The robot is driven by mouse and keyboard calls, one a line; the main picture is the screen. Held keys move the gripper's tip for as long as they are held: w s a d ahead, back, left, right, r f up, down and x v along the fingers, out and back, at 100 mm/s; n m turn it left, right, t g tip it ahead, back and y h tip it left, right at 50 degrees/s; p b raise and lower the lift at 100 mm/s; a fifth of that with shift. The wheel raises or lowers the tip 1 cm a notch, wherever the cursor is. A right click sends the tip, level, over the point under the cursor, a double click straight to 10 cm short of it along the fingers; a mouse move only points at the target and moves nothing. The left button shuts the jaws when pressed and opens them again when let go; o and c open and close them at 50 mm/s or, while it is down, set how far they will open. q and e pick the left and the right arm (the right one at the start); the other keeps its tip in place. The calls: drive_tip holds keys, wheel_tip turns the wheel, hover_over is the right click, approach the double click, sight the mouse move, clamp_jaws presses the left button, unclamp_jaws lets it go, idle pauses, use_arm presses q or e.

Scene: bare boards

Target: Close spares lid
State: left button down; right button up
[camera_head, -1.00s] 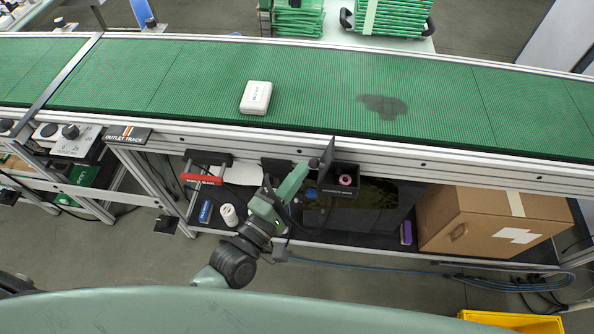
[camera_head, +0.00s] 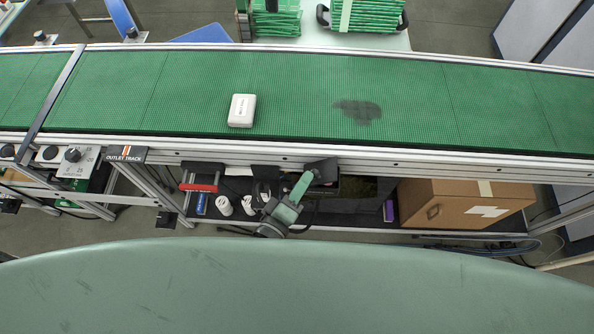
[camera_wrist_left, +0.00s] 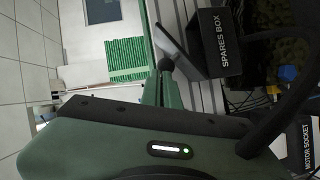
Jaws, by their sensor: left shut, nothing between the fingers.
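The spares box (camera_wrist_left: 217,44) is a black box with white "SPARES BOX" lettering in the left wrist view. Its dark lid (camera_wrist_left: 174,47) stands open at a tilt from the box's edge. In the head view the lid (camera_head: 324,169) shows as a dark slanted panel below the conveyor edge, and my arm and the lid hide most of the box. My right gripper is not in view.
The green conveyor (camera_head: 205,90) runs above, with a white case (camera_head: 242,110) on it. The lower shelf holds a cardboard box (camera_head: 455,204), a purple item (camera_head: 389,211), white rolls (camera_head: 225,206) and a red-handled item (camera_head: 199,187).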

sight(317, 184)
use_arm(q)
drive_tip(key=shift+w+d+f, duration=0.1)
drive_tip(key=shift+w+d, duration=0.1)
drive_tip(key=shift+d, duration=1.25)
drive_tip(key=shift+d+f, duration=0.25)
drive_tip(key=shift+d, duration=0.05)
drive_tip(key=shift+s+a+f, duration=0.1)
drive_tip(key=shift+a, duration=0.05)
